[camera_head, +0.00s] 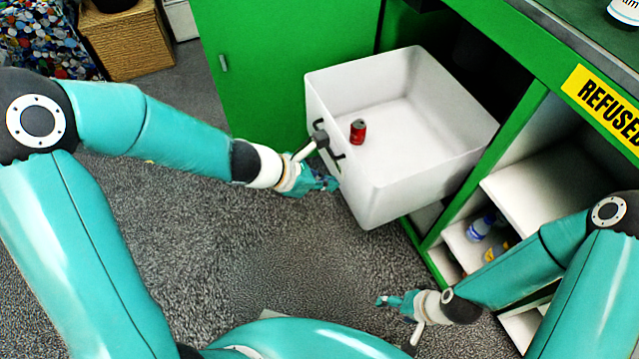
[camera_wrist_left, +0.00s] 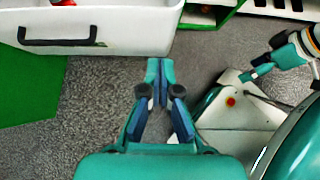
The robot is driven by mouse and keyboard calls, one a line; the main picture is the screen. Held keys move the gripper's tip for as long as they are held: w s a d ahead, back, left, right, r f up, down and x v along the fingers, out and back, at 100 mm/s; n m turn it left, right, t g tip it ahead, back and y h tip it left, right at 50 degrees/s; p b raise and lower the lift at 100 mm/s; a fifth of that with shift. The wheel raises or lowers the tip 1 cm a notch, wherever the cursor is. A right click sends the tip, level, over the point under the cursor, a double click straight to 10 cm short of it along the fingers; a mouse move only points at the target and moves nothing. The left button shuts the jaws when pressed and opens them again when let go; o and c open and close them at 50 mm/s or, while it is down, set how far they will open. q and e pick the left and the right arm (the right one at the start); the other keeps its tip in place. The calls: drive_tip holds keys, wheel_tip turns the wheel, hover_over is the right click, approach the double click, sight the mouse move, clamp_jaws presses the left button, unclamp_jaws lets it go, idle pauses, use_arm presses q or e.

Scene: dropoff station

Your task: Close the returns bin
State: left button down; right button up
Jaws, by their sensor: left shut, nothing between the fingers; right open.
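The returns bin (camera_head: 385,190) is a white open-topped drawer pulled out of the green cabinet. A red can (camera_head: 358,132) stands inside it near the front wall. The bin's dark handle (camera_wrist_left: 57,36) is on its front wall and shows in the left wrist view; in the head view my left wrist partly covers it. My left gripper (camera_head: 330,184) is beside the front wall, below the handle. In the left wrist view its fingers (camera_wrist_left: 160,72) are together and empty, apart from the handle.
A green cabinet door (camera_head: 285,60) stands left of the bin. Shelves (camera_head: 540,185) right of the bin hold a bottle (camera_head: 480,227) and other items, under a yellow "REFUSED" sign (camera_head: 605,100). A wicker basket (camera_head: 125,42) is at the back left. Carpet in front is clear.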

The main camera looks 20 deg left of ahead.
sight(368, 183)
use_arm(q)
drive_tip(key=w+d+f, duration=0.1)
drive_tip(key=d, duration=0.1)
drive_tip(key=w+d+f+b, duration=0.1)
drive_tip(key=w+d, duration=0.1)
drive_tip(key=w+d+f, duration=0.2)
drive_tip(key=shift+d, duration=0.1)
use_arm(e)
wheel_tip(368, 183, down, 2)
drive_tip(key=shift+f, duration=0.1)
